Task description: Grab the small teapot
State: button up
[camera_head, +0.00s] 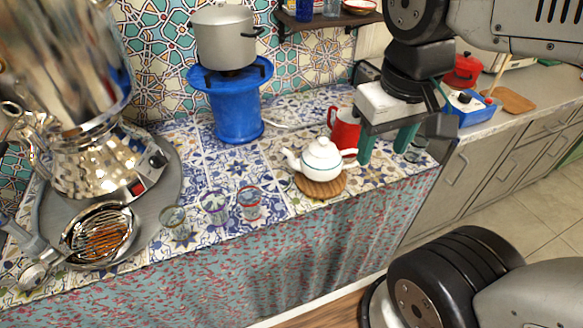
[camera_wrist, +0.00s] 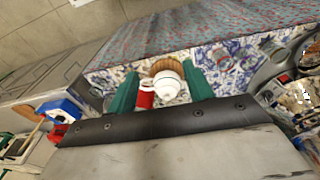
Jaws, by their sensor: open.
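The small white teapot (camera_head: 322,159) stands upright on a round wooden coaster (camera_head: 321,186) near the front edge of the tiled counter. Its spout points left and its handle right. My gripper (camera_head: 384,148) is open and empty, with its green fingers hanging down just right of the teapot's handle in the head view. In the wrist view the teapot (camera_wrist: 169,84) lies between the open green fingers of my gripper (camera_wrist: 162,92), seen from above. Whether the fingers are level with it is hard to tell.
A red mug (camera_head: 345,130) stands right behind the teapot, close to my fingers. Glass cups (camera_head: 249,202) stand to its left. A large silver samovar (camera_head: 92,155) fills the left side. A grey pot (camera_head: 224,36) sits on a blue stand (camera_head: 237,110) behind.

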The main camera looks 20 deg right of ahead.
jog(key=w+f+m+h, duration=0.1)
jog(key=w+f+h, duration=0.15)
jog(key=w, duration=0.65)
jog(key=t+h, duration=0.2)
send_near(287, 153)
notch_tip(287, 153, down, 2)
jog(key=x, duration=0.7)
jog(key=shift+w+d+f, duration=0.1)
jog(key=shift+w+d, duration=0.1)
jog(key=shift+d, duration=0.3)
jog(key=shift+w+d+f+t, duration=0.2)
jog(key=shift+f+t, duration=0.1)
jog(key=shift+f, duration=0.1)
grip_shut()
